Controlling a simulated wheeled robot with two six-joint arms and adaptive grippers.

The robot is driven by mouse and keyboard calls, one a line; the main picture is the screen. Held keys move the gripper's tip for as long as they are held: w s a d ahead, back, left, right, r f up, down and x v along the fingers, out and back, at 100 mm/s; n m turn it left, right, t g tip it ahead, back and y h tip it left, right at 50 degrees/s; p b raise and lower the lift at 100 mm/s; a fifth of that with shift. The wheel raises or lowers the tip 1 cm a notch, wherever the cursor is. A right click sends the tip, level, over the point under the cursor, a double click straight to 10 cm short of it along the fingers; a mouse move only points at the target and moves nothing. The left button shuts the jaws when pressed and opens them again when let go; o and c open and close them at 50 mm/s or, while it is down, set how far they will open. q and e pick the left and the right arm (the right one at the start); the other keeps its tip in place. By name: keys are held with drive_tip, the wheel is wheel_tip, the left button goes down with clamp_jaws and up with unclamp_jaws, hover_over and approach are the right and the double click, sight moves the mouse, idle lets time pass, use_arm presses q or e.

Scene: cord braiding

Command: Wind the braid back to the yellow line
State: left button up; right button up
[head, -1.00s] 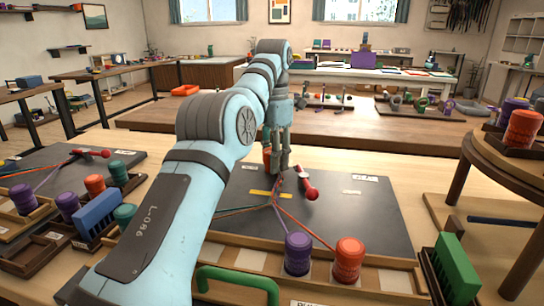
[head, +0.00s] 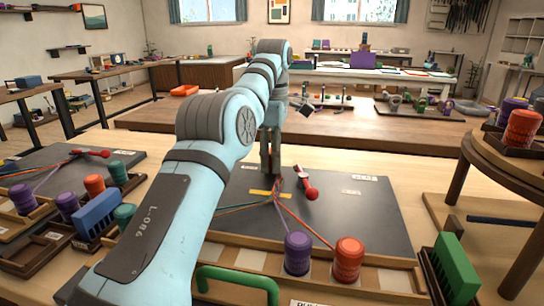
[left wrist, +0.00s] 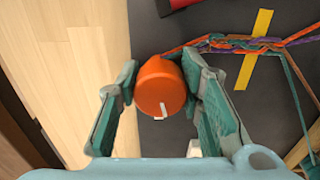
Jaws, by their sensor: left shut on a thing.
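My left gripper (head: 270,172) stands over the far left part of the dark board (head: 360,215). In the left wrist view it is shut around an orange round knob (left wrist: 160,88) with a white mark on its face. The knob is hidden by the gripper in the head view. The braid (left wrist: 225,43) lies across the yellow line (left wrist: 256,50), its cords fanning out beyond it. The exact end of the braid is unclear. In the head view the yellow line (head: 258,192) is partly hidden by cords. My right gripper is not in view.
A red-knobbed piece (head: 311,193) lies beside the braid. A green block (head: 455,268) stands front right. A similar board with cords (head: 60,165) is at left.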

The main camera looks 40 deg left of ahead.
use_arm(q)
drive_tip(key=shift+r, duration=0.15)
idle(0.4)
drive_tip(key=o, duration=1)
drive_tip(key=shift+w, duration=0.1)
drive_tip(key=shift+o, duration=0.8)
